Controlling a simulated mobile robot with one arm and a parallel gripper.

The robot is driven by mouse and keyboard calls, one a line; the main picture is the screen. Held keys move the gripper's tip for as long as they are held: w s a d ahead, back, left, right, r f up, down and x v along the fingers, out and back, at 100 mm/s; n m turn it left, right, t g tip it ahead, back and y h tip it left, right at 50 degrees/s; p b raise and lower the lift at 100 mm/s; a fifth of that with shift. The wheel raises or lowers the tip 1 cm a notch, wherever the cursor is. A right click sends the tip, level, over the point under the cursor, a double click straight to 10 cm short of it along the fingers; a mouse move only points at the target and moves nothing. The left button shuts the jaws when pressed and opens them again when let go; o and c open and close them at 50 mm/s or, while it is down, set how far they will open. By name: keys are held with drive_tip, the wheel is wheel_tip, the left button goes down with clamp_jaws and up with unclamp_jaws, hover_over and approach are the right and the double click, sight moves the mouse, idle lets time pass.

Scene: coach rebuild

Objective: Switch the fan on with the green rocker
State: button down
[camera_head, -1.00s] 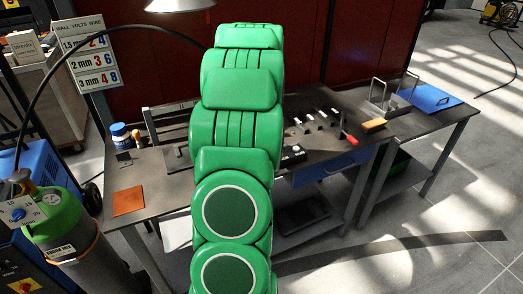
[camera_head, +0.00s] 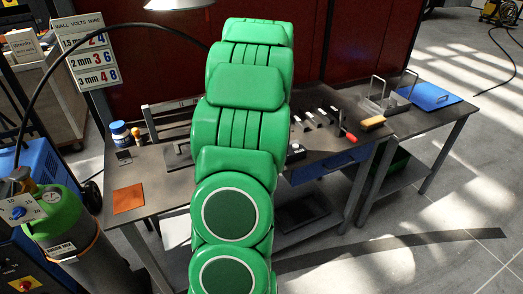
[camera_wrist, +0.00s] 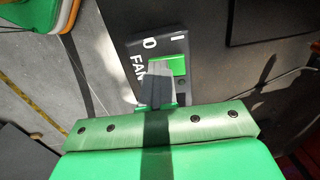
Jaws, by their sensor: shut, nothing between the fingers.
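The green rocker (camera_wrist: 180,66) shows in the wrist view on a small dark switch plate (camera_wrist: 136,47) with white lettering that reads FAN. My gripper (camera_wrist: 156,68) is shut and empty, its fingertips over the plate just left of the visible green. The fingers hide part of the rocker and lettering. I cannot tell whether they touch the rocker or which way it is tipped. In the head view my green arm hides the gripper and the middle of the bench (camera_head: 155,192). I cannot make out the fan.
On the bench, a blue-lidded jar (camera_head: 120,133) and an orange square (camera_head: 128,198) lie left of my arm. A red-handled tool (camera_head: 349,138) and a blue tray (camera_head: 430,96) are to the right. A gas cylinder (camera_head: 62,225) stands at the left.

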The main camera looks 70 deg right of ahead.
drive_tip(key=shift+w+d+f, duration=0.3)
drive_tip(key=shift+w+d, duration=0.15)
drive_tip(key=shift+w, duration=0.15)
drive_tip(key=shift+a, duration=0.1)
drive_tip(key=shift+r, duration=0.15)
wheel_tip(320, 180, up, 14)
drive_tip(key=s, duration=0.1)
drive_tip(key=shift+a+r, duration=0.15)
drive_tip(key=shift+a, duration=0.15)
drive_tip(key=shift+s, duration=0.1)
idle(0.4)
